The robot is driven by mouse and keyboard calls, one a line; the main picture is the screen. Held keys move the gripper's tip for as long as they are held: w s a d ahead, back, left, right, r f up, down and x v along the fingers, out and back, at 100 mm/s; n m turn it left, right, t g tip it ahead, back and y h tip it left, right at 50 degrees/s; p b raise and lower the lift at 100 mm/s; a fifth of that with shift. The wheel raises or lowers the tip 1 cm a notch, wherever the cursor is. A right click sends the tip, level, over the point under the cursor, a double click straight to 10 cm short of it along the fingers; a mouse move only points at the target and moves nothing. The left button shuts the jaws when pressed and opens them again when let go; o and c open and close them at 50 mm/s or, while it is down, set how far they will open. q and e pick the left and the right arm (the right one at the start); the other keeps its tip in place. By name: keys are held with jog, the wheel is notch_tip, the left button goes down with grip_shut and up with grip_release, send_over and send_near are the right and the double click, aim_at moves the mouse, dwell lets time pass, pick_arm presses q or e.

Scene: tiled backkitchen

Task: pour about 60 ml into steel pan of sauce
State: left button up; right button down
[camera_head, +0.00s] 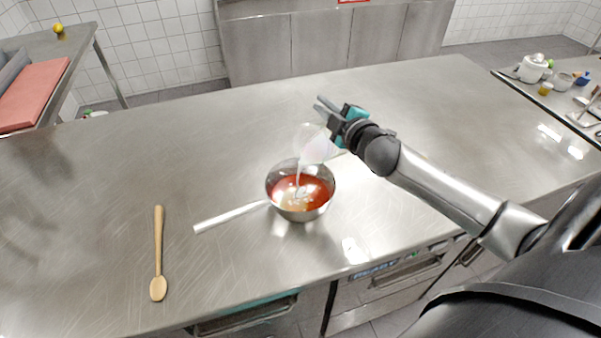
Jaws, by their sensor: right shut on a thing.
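The steel pan (300,212) stands on the steel counter with its handle pointing left. It holds red sauce (312,187) with a pale patch (295,199) in it. My right gripper (331,112) is above and to the right of the pan, shut on a clear see-through vessel (315,146). The vessel is tilted over the pan, and a thin pale stream (298,175) runs from it into the sauce. The liquid level in the vessel is hard to read. My left gripper is not in view.
A wooden spoon (158,255) lies on the counter (230,140), left of the pan handle. The counter around the pan is mostly clear. A red board (35,92) lies on the side table at left. A white pot (533,68) and small jars stand far right.

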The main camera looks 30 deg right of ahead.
jog(key=shift+a+r, duration=0.25)
jog(key=shift+r, duration=0.05)
dwell(0.8)
jog(key=shift+d+f, duration=0.15)
jog(key=shift+d, duration=0.15)
jog(key=m+p, duration=0.1)
jog(key=p, duration=0.1)
jog(key=d+p, duration=0.1)
jog(key=p, duration=0.1)
jog(key=shift+w+d+r+m+g+y, duration=0.2)
jog(key=shift+d+m+g+y, duration=0.1)
jog(key=shift+m, duration=0.1)
jog(key=shift+w+f+m+p, duration=0.1)
jog(key=shift+f+m+p, duration=0.1)
jog(key=shift+m+p, duration=0.1)
jog(key=shift+f, duration=0.3)
jog(key=shift+y, duration=0.3)
jog(key=shift+w+d+m+g+p, duration=0.15)
jog(key=shift+d+m+g+p, duration=0.2)
jog(key=shift+p, duration=0.2)
jog(key=shift+d+f+m+y, duration=0.15)
jog(key=shift+m+y, duration=0.1)
jog(key=shift+y, duration=0.05)
